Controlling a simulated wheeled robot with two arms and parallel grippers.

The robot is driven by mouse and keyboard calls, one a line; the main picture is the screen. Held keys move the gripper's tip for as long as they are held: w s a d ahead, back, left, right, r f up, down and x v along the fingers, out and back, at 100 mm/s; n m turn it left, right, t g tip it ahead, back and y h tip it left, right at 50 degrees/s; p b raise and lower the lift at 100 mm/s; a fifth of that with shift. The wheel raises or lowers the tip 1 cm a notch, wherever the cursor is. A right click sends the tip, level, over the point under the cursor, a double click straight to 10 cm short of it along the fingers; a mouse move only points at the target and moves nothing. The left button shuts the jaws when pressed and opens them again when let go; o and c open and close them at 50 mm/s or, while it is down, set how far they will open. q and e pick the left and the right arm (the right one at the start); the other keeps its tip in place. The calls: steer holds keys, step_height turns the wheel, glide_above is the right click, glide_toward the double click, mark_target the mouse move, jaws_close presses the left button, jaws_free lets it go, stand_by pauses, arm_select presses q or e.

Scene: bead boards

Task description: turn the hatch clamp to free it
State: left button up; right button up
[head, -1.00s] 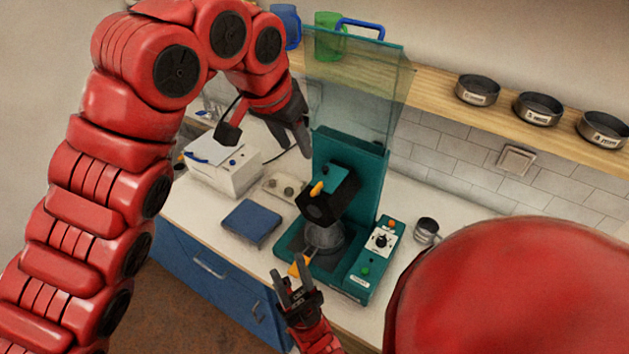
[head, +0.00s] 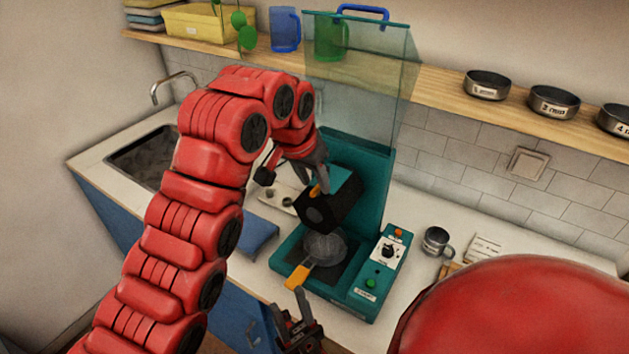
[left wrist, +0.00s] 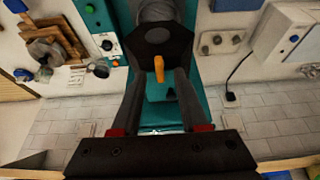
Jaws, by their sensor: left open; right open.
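The hatch clamp, an orange lever (head: 316,190), sits on the black head (head: 331,207) of the teal machine (head: 362,165). In the left wrist view the lever (left wrist: 159,68) points toward my left gripper (left wrist: 161,84). That gripper is open, with one finger on each side of the lever and gaps visible. In the head view my left gripper (head: 319,172) is right at the head, and its fingertips are partly hidden. My right gripper (head: 289,306) is open and empty, low in front of the machine, near an orange handle (head: 297,278).
A clear raised cover (head: 362,75) stands behind the head. A control box (head: 378,270) with knobs is at its right, beside a metal cup (head: 436,241). A blue pad (head: 258,240) lies left. A shelf (head: 440,82) with labelled pans runs above.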

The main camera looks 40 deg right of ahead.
arm_select(q)
steer(key=shift+w+d+f, duration=0.1)
steer(key=shift+d+f, duration=0.05)
steer(key=shift+f, duration=0.3)
steer(key=shift+c, duration=0.3)
jaws_close()
